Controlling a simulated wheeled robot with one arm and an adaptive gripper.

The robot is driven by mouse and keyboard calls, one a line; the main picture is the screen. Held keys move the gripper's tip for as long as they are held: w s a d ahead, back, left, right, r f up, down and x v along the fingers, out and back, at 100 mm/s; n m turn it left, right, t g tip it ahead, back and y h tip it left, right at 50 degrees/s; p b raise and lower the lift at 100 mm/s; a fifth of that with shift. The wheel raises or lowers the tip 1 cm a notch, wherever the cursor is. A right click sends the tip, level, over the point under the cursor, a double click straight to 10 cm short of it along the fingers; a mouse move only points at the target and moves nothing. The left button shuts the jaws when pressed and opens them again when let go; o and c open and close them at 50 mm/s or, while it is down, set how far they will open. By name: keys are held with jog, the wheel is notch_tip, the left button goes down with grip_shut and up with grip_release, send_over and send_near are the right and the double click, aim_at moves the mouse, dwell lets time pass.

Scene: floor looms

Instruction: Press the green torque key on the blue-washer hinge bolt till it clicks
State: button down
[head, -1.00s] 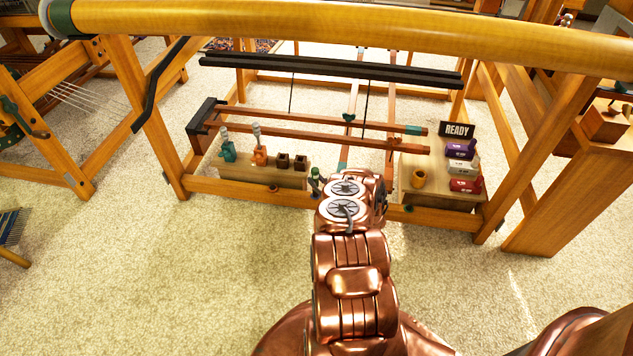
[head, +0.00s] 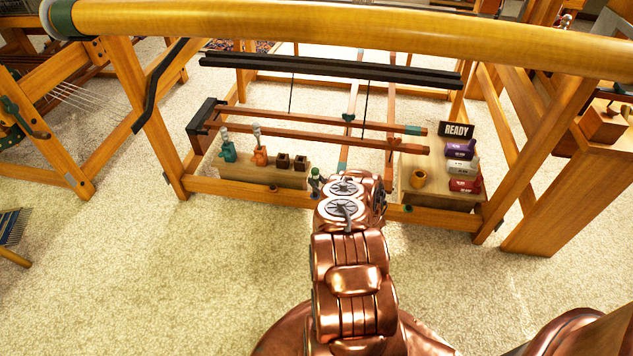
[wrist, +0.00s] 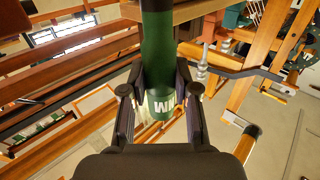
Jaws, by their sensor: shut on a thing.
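My gripper (wrist: 159,95) is shut on a dark green torque key (wrist: 157,45) with white lettering partly showing. The key stands between both fingers in the wrist view. In the head view a small green piece (head: 316,176) shows just left of my wrist, by the loom's low front rail; it looks like part of the held key. My arm hides the gripper there. I cannot make out a blue-washer bolt; a reddish fitting (head: 272,188) and a green one (head: 408,208) sit on the rail. I cannot tell whether the key touches a bolt.
A wooden holder (head: 290,178) at the left carries a teal-green tool (head: 228,150), an orange tool (head: 260,152) and two dark blocks. A shelf at the right has a READY sign (head: 457,130), purple, white and red blocks and an orange cup (head: 418,178). A thick beam (head: 330,22) crosses above.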

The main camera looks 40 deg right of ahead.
aim_at(317, 171)
jog(key=shift+r+p, duration=2.55)
jog(key=shift+r, duration=0.5)
